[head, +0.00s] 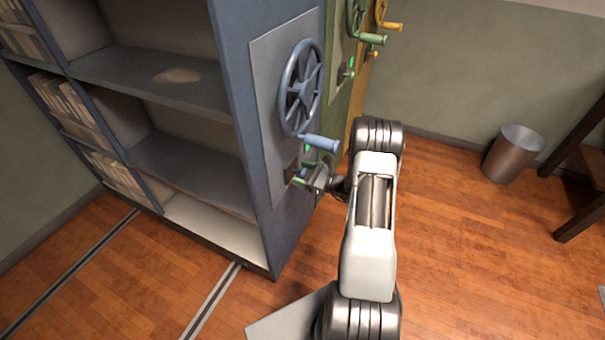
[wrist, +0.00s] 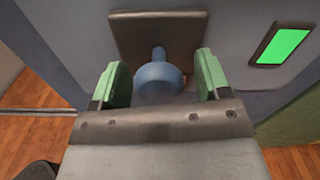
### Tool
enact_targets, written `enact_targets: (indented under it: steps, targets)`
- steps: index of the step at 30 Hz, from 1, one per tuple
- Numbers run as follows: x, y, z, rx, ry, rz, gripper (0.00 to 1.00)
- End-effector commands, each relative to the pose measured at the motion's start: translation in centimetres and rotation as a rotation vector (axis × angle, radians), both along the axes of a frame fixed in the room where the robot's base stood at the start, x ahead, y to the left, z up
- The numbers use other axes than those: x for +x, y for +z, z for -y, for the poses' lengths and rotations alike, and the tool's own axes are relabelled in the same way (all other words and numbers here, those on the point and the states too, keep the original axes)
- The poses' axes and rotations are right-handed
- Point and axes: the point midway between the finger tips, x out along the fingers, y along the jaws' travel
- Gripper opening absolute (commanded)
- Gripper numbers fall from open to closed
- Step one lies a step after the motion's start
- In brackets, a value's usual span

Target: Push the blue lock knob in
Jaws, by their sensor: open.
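The blue lock knob (wrist: 158,84) sticks out from a dark square plate (wrist: 187,33) on the blue shelf's end panel. In the wrist view it sits between the two green fingers of my gripper (wrist: 157,82), with a gap to each finger. My gripper is open. In the head view my gripper (head: 301,177) is at the end panel below the blue handwheel (head: 301,90), and it hides the knob there. I cannot tell whether the gripper's palm touches the knob.
A green lit indicator (wrist: 283,45) is right of the plate. The handwheel's handle (head: 320,143) juts out just above my gripper. Green and yellow wheels (head: 360,18) are on units behind. A metal bin (head: 513,153) stands at right. Floor rails (head: 212,300) run at lower left.

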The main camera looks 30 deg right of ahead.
Motion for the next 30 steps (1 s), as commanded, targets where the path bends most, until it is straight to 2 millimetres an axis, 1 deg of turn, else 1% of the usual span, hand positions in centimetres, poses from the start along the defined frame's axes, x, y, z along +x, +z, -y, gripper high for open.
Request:
enact_targets:
  steps: [5, 15, 21, 25, 30]
  targets:
    - [-1.3, 0.0, 1.1, 0.001, -0.003, -0.002, 0.7]
    - [-6.7, 0.1, 5.3, 0.001, -0.005, 0.0, 0.7]
    - [-9.2, 0.0, 7.2, 0.001, -0.002, 0.0, 0.7]
    - [-10.2, 0.0, 8.0, 0.0, -0.001, 0.0, 0.7]
    - [-10.7, 0.0, 8.4, 0.001, 0.0, 0.001, 0.7]
